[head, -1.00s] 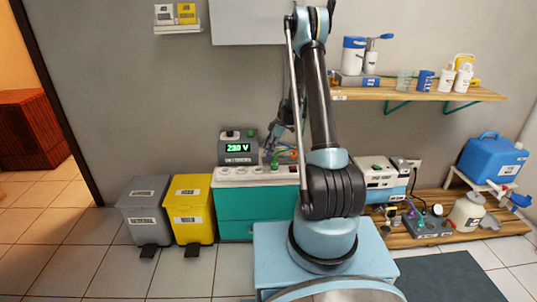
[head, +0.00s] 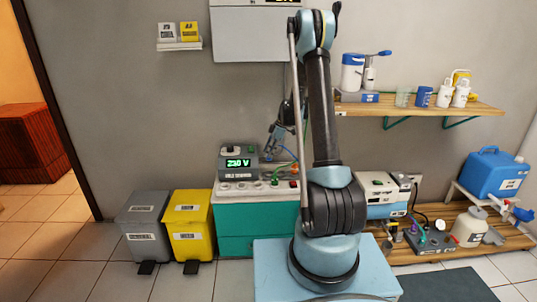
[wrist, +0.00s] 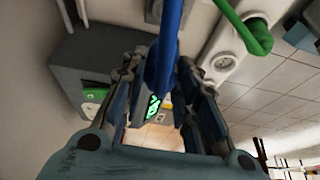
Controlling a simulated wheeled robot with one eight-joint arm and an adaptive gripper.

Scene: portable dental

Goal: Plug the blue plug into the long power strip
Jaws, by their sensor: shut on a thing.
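The long power strip (head: 232,188) is a white bar with a row of round sockets, lying on top of the teal cabinet. My gripper (wrist: 158,78) is shut on the blue plug (wrist: 166,48), with the blue body and cord upright between its fingers. The plug's pins are hidden. In the wrist view the strip (wrist: 212,38) runs at upper right, with an empty socket (wrist: 222,62) to the right of the blue plug. I cannot tell whether the plug touches the strip.
A green plug (wrist: 257,36) with a thick green cord sits in the strip beside the empty socket. A grey voltage unit (head: 238,175) reading 230 V stands behind the strip. A white device (head: 383,189) stands right of the cabinet (head: 243,232); yellow (head: 191,222) and grey bins stand left.

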